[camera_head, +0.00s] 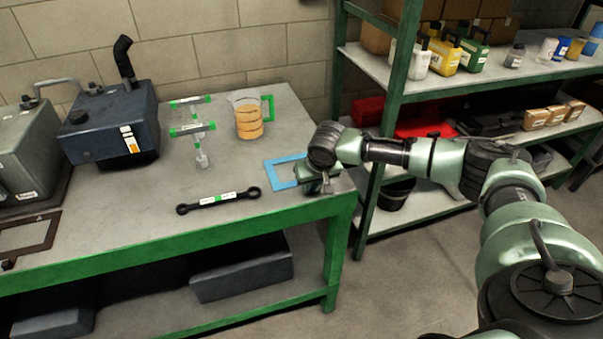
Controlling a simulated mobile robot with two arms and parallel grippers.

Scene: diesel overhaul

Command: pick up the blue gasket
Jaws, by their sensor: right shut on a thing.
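The blue gasket (272,174), a flat rectangular frame, is near the right end of the grey workbench top (240,225). My right gripper (316,186) is at the gasket's right side and shut on it. The gripper and wrist hide that side of the gasket. I cannot tell whether the gasket touches the bench or is slightly raised. My left gripper does not show.
A black wrench (218,200) lies left of the gasket. A dark blue tank (110,130) is farther left. Green shelving (395,90) stands close behind my right arm.

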